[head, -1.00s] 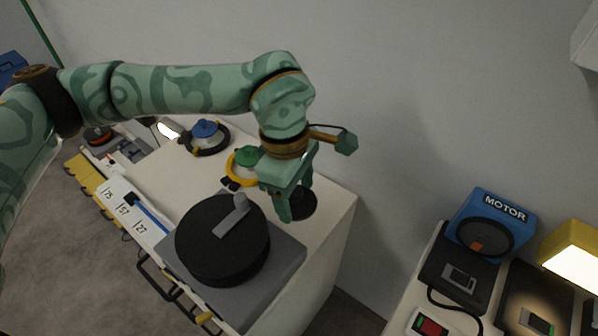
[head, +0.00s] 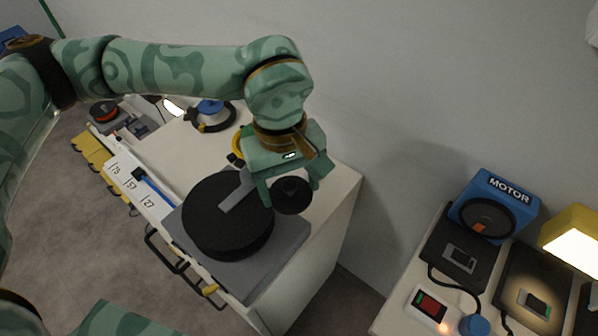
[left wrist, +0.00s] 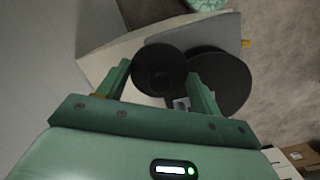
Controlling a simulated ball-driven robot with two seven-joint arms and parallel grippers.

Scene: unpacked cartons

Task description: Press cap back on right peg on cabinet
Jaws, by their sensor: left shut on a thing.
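The black round cap (head: 291,195) is between the fingers of my left gripper (head: 292,200), above the right end of the white cabinet (head: 335,200). It also shows in the left wrist view (left wrist: 158,70) as a dark disc with a small knob or hollow in its middle, a finger on each side. My left gripper is shut on it. I cannot tell whether it touches the cabinet top. The right peg cannot be made out; the cap and gripper cover that area. My right gripper is not in view.
A large black disc (head: 228,220) with a grey bar lies on a grey plate (head: 268,262) close left of the cap. A blue spool (head: 210,107) and a partly hidden yellow ring (head: 236,145) are behind. A second bench with a blue motor box (head: 494,205) stands at right.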

